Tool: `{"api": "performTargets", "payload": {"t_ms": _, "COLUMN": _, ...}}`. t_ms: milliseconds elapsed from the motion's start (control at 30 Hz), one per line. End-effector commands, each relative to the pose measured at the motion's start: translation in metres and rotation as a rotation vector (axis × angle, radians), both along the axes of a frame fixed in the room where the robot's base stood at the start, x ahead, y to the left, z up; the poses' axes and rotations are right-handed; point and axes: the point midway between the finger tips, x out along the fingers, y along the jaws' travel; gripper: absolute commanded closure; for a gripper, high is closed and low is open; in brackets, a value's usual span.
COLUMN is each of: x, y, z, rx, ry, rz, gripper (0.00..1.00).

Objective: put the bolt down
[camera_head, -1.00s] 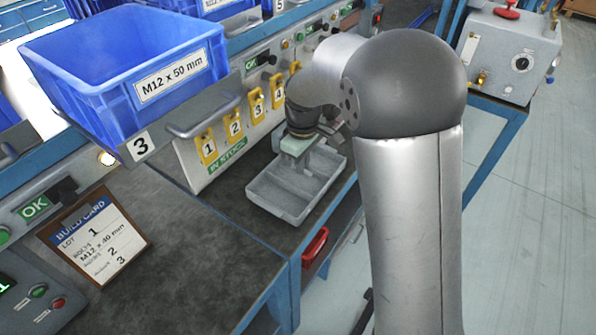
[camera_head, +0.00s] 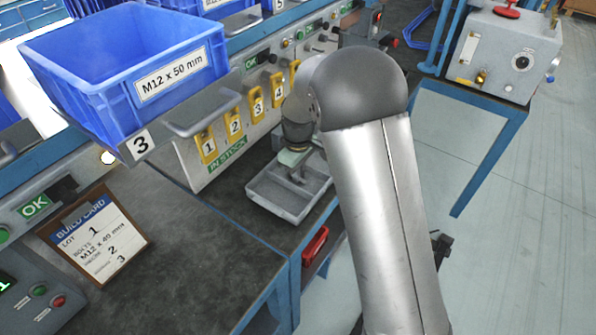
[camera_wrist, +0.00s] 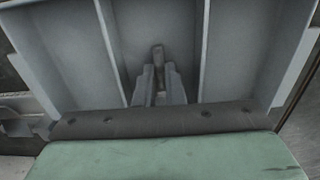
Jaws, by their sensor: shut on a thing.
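My gripper (camera_wrist: 158,84) is shut on a bolt (camera_wrist: 158,54), a small grey shaft that sticks out past the fingertips in the wrist view. The fingers point into the middle compartment of a grey tray (camera_wrist: 122,62), between two dividers. Whether the bolt touches the tray floor I cannot tell. In the head view my gripper (camera_head: 296,172) is low over the grey tray (camera_head: 282,210) on the bench. The bolt cannot be made out there.
A blue bin labelled M12 x 50 mm (camera_head: 125,70) stands on the shelf at left. Yellow numbered tags (camera_head: 232,124) hang behind the tray. A build card (camera_head: 96,235) lies on the dark bench, whose front middle is clear. A red handle (camera_head: 315,245) is below the bench edge.

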Motion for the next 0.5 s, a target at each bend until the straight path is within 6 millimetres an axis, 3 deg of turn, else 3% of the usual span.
{"api": "performTargets", "payload": {"t_ms": 33, "x": 0.0, "y": 0.0, "z": -0.001, "rx": 0.0, "ry": 0.0, "rz": 0.0, "gripper": 0.82}}
{"api": "performTargets", "payload": {"t_ms": 100, "x": 0.0, "y": 0.0, "z": 0.0, "rx": 0.0, "ry": 0.0, "rz": 0.0, "gripper": 0.69}}
{"api": "performTargets", "payload": {"t_ms": 367, "x": 0.0, "y": 0.0, "z": 0.001, "rx": 0.0, "ry": 0.0, "rz": 0.0, "gripper": 0.69}}
{"api": "performTargets", "payload": {"t_ms": 500, "x": 0.001, "y": 0.0, "z": 0.011, "rx": 0.001, "ry": -0.002, "rz": 0.0, "gripper": 0.69}}
